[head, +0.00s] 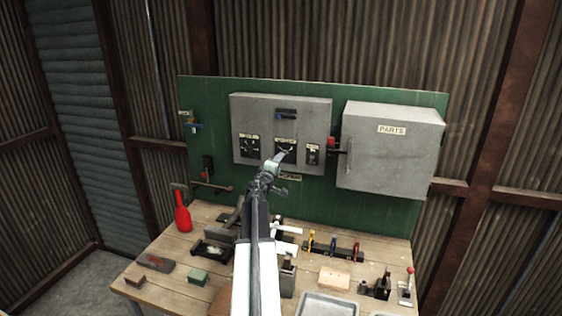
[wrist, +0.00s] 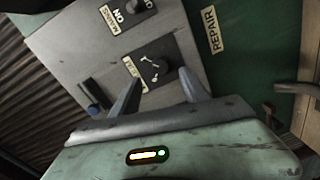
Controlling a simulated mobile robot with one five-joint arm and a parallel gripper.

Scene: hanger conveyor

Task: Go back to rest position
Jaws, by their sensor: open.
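My gripper (head: 284,156) is raised in front of the grey control panel (head: 262,108) on the green board. The wrist view shows my gripper (wrist: 160,76) open, its two fingers apart on either side of a dark rotary knob (wrist: 160,68) on a black plate. I see nothing held between the fingers. Whether a finger touches the knob or the panel I cannot tell. A second dark knob (wrist: 136,7) is at the top of the wrist view, beside a label reading ON. My arm hides part of the bench in the head view.
A grey PARTS cabinet (head: 390,158) juts out at the right, with a red-ended handle (head: 332,145) beside it. The wooden bench (head: 160,246) below holds a red bottle (head: 183,216), a rack with coloured clamps (head: 333,251) and a grey tray (head: 328,302). Corrugated walls stand behind.

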